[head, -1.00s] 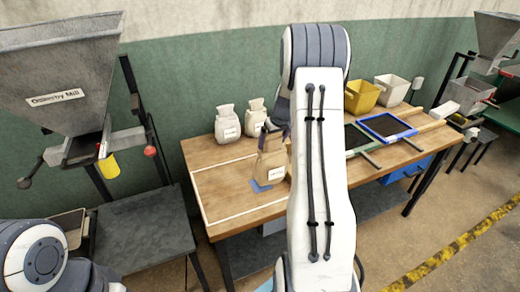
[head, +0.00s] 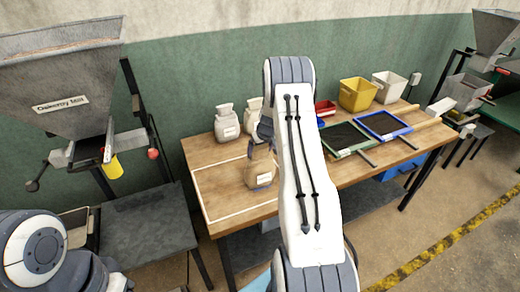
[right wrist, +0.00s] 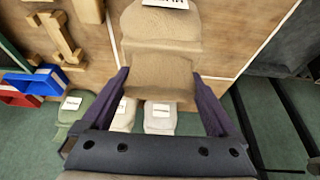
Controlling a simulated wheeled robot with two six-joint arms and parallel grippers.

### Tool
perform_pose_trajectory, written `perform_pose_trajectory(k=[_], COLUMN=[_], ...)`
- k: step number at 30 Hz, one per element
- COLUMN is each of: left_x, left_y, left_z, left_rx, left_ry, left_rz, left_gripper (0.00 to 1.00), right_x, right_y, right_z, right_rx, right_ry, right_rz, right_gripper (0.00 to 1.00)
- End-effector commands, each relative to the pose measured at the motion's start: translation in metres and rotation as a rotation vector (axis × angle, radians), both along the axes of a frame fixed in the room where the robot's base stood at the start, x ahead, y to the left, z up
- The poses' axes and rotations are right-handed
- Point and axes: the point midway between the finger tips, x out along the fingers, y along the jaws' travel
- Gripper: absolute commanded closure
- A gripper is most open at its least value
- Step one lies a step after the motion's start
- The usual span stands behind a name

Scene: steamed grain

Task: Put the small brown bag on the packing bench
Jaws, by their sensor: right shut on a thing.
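The small brown bag (head: 260,174) with a white label is upright at the left part of the packing bench (head: 218,190), inside a white-lined area. Its base looks to be at or just above the wood; I cannot tell if it touches. My right gripper (head: 262,140) is at the bag's top, partly hidden by my own arm. In the right wrist view the gripper's dark fingers (right wrist: 159,80) are on both sides of the brown bag (right wrist: 160,40), shut on it. My left arm shows at the lower left of the head view, but its gripper is not visible.
Two pale bags (head: 227,123) stand behind the brown bag; a green one (right wrist: 75,108) shows in the right wrist view. Framed trays (head: 383,126), a yellow bin (head: 357,94) and a white bin (head: 389,86) occupy the bench's right. A mill (head: 60,75) stands left.

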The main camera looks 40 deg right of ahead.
Motion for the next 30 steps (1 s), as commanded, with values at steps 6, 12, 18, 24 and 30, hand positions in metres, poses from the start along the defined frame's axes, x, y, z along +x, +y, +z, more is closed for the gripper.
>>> perform_pose_trajectory(k=[6,12,18,24,30], left_x=[0.000,0.000,0.000,0.000,0.000], left_y=[0.000,0.000,0.000,0.000,0.000], left_z=[-0.004,-0.004,-0.001,-0.009,-0.021], left_rx=[0.000,0.000,0.000,0.000,0.000], left_ry=[0.000,0.000,0.000,0.000,0.000], left_rz=[0.000,0.000,0.000,0.001,0.001], left_gripper=[0.50,0.50,0.50,0.50,0.50], right_x=[0.002,0.000,0.000,-0.008,-0.025], right_y=[-0.001,0.000,0.000,0.001,0.005], right_z=[0.000,-0.003,0.000,0.021,0.060], right_rx=[-0.004,0.000,0.000,-0.003,-0.004], right_ry=[-0.005,0.000,0.000,-0.003,-0.004], right_rz=[0.000,0.000,0.000,0.000,0.000], right_gripper=[1.00,0.00,0.00,0.00,0.00])
